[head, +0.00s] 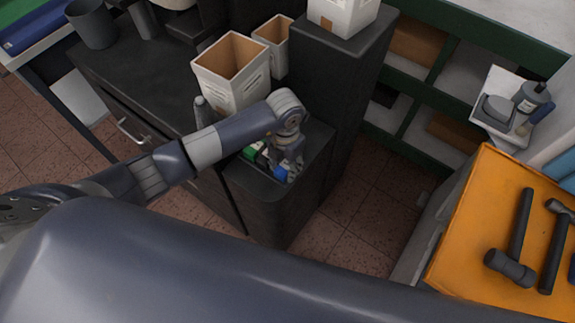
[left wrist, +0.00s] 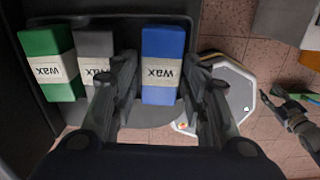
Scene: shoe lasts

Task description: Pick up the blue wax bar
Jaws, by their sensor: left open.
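The blue wax bar (left wrist: 163,45) lies on the dark cabinet top, its white "wax" label showing in the left wrist view. In the head view only a bit of its blue (head: 281,175) shows beneath my left gripper (head: 287,168). My left gripper (left wrist: 160,75) is open and points down at the bar. One finger is on each side of the bar in the wrist view; I cannot tell whether they touch it. A dark jointed part at the right edge of the wrist view looks like my right gripper (left wrist: 298,112); its jaws are unclear.
A grey wax bar (left wrist: 95,50) and a green wax bar (left wrist: 50,65) lie left of the blue one. Open white boxes (head: 232,75) stand behind my arm. A tall dark cabinet (head: 335,85) rises close by. Hammers lie on an orange worktop (head: 470,240) at the right.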

